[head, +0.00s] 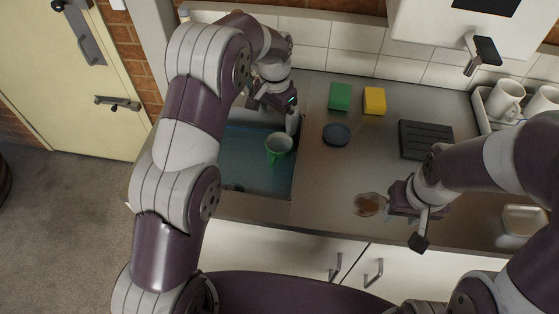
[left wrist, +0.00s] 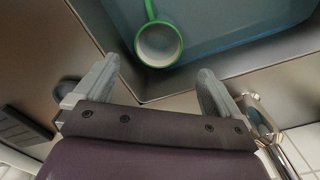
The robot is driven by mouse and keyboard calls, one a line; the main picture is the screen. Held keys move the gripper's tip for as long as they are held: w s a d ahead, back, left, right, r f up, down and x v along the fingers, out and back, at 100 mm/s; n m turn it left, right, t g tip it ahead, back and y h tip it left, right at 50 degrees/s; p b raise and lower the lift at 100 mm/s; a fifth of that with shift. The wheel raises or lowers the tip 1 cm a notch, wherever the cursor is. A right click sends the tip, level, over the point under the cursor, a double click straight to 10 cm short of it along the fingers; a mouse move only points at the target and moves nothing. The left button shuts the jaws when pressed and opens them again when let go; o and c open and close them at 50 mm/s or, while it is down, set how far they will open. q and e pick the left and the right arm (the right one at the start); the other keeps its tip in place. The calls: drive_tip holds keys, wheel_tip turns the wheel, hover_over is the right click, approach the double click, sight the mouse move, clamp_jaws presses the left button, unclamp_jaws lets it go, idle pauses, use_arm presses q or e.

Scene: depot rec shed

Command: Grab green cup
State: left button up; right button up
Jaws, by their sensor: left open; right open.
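The green cup (head: 278,148) is in the sink basin (head: 245,172), with its pale inside and green rim facing up. Its green handle points toward me in the head view. In the left wrist view the cup (left wrist: 158,45) lies beyond the fingertips, between their lines, with its handle pointing to the top edge. My left gripper (head: 288,116) is open and empty above the back right part of the sink, apart from the cup. My right gripper (head: 408,212) is open over the front of the counter, beside a brown patch (head: 369,204).
Green (head: 340,96) and yellow (head: 374,100) sponges and a dark round item (head: 337,134) lie right of the sink. A dark ribbed rack (head: 425,140) and white mugs (head: 506,98) stand farther right. The tap (left wrist: 262,118) is close to my left gripper.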

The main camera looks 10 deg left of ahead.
use_arm(q)
drive_tip(key=p, duration=0.1)
hover_over(278, 146)
drive_tip(key=s, duration=0.4)
drive_tip(key=f, duration=1.1)
drive_tip(key=shift+d+f, duration=0.35)
drive_tip(key=shift+d, duration=0.05)
drive_tip(key=shift+w+f, duration=0.15)
drive_tip(key=shift+f, duration=0.25)
drive_tip(key=c, duration=1)
drive_tip(key=shift+r, duration=0.1)
